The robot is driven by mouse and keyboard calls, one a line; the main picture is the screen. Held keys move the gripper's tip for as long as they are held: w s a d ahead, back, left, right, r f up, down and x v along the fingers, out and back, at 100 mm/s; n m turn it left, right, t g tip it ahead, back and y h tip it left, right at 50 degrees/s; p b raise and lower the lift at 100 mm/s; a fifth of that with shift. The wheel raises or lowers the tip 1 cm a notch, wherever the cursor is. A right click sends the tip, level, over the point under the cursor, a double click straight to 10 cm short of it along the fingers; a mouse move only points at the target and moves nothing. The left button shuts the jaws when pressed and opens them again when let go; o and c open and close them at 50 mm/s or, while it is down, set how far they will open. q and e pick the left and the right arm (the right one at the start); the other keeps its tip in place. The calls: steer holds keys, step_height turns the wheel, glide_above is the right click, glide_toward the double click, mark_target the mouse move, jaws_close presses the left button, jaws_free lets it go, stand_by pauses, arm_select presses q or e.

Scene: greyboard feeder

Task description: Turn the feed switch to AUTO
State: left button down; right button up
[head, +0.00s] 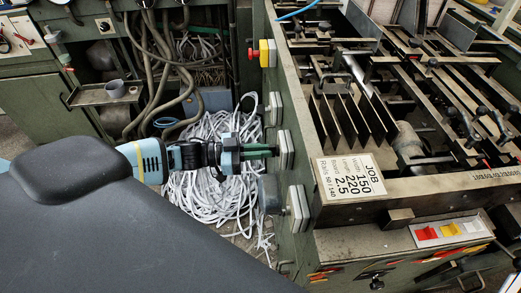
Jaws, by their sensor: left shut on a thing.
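The feed switch (287,150) is a pale box on the green side wall of the machine, the middle one of a row of similar boxes. My left gripper (268,152) reaches in from the left, level with this box. Its fingers are shut on the switch's knob, which they mostly hide. The switch's markings and the direction of the knob cannot be read from here. My right gripper is not in view.
Similar boxes sit above (275,108) and below (298,209) the switch. A yellow and red emergency button (262,54) is higher up. White paper strips (212,205) heap below my arm. A job card (350,179) lies on the machine's edge.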

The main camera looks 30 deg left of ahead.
arm_select(q)
steer(key=c, duration=1.5)
jaws_free()
steer(key=shift+b+v, duration=0.45)
steer(key=shift+v, duration=3.5)
